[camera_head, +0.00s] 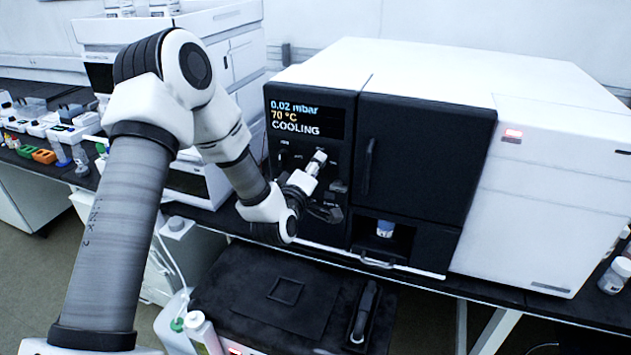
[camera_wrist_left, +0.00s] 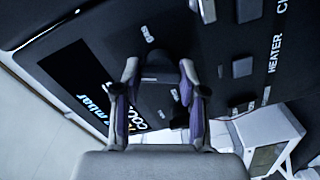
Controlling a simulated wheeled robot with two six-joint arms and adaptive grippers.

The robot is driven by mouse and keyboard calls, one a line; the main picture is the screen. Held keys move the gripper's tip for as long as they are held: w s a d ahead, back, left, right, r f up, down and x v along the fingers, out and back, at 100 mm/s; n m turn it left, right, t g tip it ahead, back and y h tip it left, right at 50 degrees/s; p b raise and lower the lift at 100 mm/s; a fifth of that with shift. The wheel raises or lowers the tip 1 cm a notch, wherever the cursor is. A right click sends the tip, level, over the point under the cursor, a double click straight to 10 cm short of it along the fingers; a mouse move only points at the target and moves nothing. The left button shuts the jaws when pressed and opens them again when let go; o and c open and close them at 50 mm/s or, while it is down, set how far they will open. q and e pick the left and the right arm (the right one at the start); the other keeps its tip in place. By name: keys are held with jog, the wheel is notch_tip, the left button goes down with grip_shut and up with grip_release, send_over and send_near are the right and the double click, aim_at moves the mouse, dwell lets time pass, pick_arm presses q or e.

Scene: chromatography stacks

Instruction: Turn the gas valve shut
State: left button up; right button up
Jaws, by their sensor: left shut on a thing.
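A black control panel (camera_head: 274,190) is on the front left of the big instrument (camera_head: 390,70). My left arm comes in from the left and reaches this panel. My left gripper (camera_head: 314,167) is at the panel, below the lit display (camera_head: 298,118). In the left wrist view, my left gripper (camera_wrist_left: 158,75) has one finger on each side of a dark knob, the gas valve (camera_wrist_left: 157,70), and is shut on it. The fingers hide part of the knob, and its angle is hard to read. My right gripper is not in view.
The display reads 0.02 mbar, 70 °C, COOLING. A dark door with a handle (camera_head: 367,166) is right of the panel. A blue-capped vial (camera_head: 385,228) stands in the opening below. Small switches and a HEATER label (camera_wrist_left: 275,50) are near the gripper.

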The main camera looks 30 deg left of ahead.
pick_arm(q)
jog(key=shift+n+b, duration=2.4)
jog(key=o, duration=1.2)
jog(key=shift+s+a, duration=0.1)
jog(key=shift+c, duration=0.2)
jog(key=shift+s+a, duration=0.1)
